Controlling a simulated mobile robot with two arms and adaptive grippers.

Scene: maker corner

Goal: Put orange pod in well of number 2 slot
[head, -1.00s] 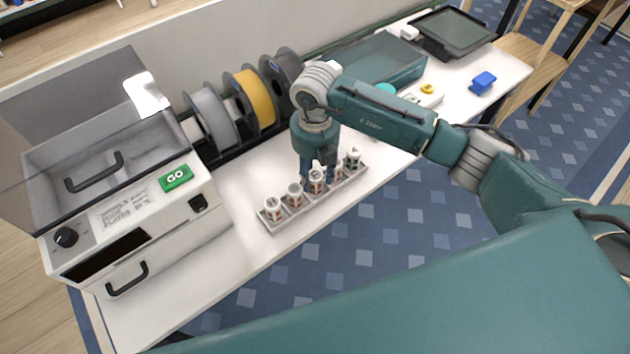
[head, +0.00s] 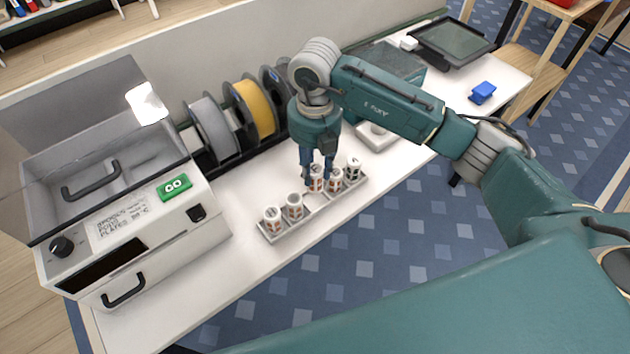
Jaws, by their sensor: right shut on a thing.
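My right gripper (head: 317,174) is shut on a white pod with orange-brown markings (head: 316,184), just above the middle of a pale rack (head: 320,209). The held pod is upright, and an empty place shows in the rack beneath it. Two similar pods stand at the rack's left end, the end one (head: 273,220) and its neighbour (head: 294,207). Another orange-marked pod (head: 336,181) and a dark green-marked pod (head: 353,171) stand at its right end. The number 2 slot cannot be made out. My left gripper is not in view.
A white machine (head: 190,232) with an open clear lid and a green GO button (head: 174,187) stands left. Filament spools, one yellow (head: 255,108), line the back. A blue block (head: 482,93) and a tablet (head: 452,42) are far right. The bench front-left of the rack is clear.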

